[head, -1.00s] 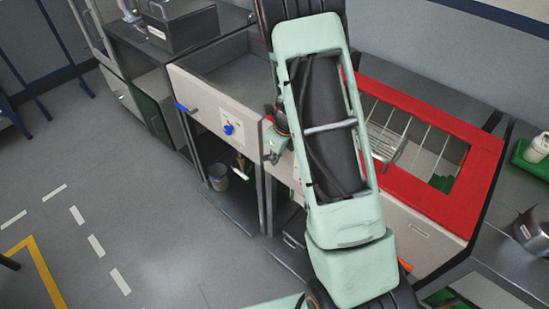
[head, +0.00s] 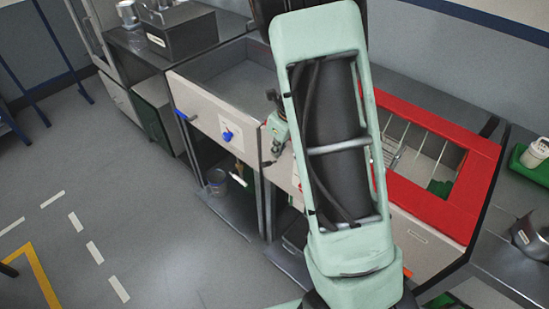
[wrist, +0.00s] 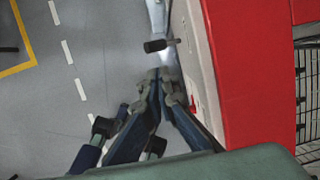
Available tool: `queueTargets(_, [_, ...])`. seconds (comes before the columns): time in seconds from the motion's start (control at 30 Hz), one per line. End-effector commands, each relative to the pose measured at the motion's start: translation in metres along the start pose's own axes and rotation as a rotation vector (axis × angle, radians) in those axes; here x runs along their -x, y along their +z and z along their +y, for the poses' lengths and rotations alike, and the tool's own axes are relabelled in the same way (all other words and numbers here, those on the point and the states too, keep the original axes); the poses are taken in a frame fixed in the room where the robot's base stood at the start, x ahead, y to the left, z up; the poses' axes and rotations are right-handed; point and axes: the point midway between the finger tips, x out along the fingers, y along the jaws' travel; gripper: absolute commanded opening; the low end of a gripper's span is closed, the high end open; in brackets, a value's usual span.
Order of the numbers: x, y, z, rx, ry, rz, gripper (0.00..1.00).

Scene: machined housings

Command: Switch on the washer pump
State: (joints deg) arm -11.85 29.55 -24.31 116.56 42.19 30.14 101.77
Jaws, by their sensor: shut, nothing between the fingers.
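The washer unit with a red rim (head: 440,118) stands right of centre in the head view, its pale front panel partly hidden by my arm. The red top also shows in the wrist view (wrist: 250,70). My gripper (wrist: 163,78) is shut and empty, pointing along the pale front face (wrist: 196,45) beside the red top. A black-ended lever or handle (wrist: 160,45) sticks out from that face just beyond the fingertips, apparently apart from them. A small red mark (wrist: 191,103) shows on the face beside the fingers. I cannot tell which part is the pump switch.
A sink unit (head: 225,75) to the left has a blue knob (head: 228,134) and a blue handle (head: 186,115) on its front. A bucket (head: 217,181) stands beneath it. A green tray (head: 530,165) with a white bottle is at right. The floor (head: 140,210) at left is clear.

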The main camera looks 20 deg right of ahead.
Motion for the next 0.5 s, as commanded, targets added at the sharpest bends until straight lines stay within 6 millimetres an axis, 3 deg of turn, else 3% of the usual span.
queueTargets(0.2, [0.029, 0.0, 0.0, 0.0, 0.0, -0.002, 0.0])
queueTargets(0.5, [0.037, -0.001, 0.0, -0.001, 0.0, 0.001, 0.0])
